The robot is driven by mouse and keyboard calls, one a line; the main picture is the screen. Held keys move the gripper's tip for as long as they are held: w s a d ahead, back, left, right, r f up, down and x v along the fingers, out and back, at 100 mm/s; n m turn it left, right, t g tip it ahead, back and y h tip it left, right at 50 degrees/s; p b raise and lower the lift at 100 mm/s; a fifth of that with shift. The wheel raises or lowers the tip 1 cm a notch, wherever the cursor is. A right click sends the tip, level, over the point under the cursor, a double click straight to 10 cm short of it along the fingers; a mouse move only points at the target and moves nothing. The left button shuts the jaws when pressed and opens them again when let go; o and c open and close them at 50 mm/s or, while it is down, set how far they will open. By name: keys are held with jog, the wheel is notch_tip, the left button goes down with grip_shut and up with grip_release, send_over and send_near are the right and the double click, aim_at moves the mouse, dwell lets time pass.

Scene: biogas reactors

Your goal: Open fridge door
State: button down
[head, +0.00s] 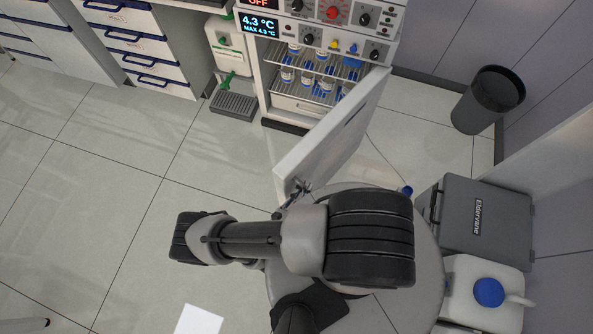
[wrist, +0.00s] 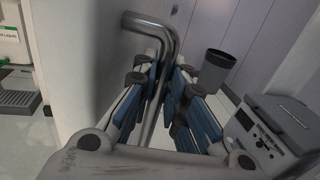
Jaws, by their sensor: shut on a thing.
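The fridge (head: 266,75) stands at the top of the head view with its display lit at 4.3 °C. Its white door (head: 335,128) is swung wide open toward me, so the wire shelves with several small bottles (head: 305,75) show inside. My gripper (head: 298,190) is at the door's free edge, partly hidden behind my arm. In the wrist view, the blue-padded fingers of my gripper (wrist: 168,92) are closed around the metal bar handle (wrist: 152,28). The door panel (wrist: 75,60) fills the left of that view.
A dark bin (head: 488,100) stands right of the door. A grey case (head: 486,222) and a white canister with a blue cap (head: 488,292) are close on my right. Drawer cabinets (head: 140,45) line the upper left.

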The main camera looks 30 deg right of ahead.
jog(key=shift+s, duration=0.15)
jog(key=c, duration=1.9)
grip_release()
jog(key=shift+s, duration=0.1)
jog(key=v, duration=1.2)
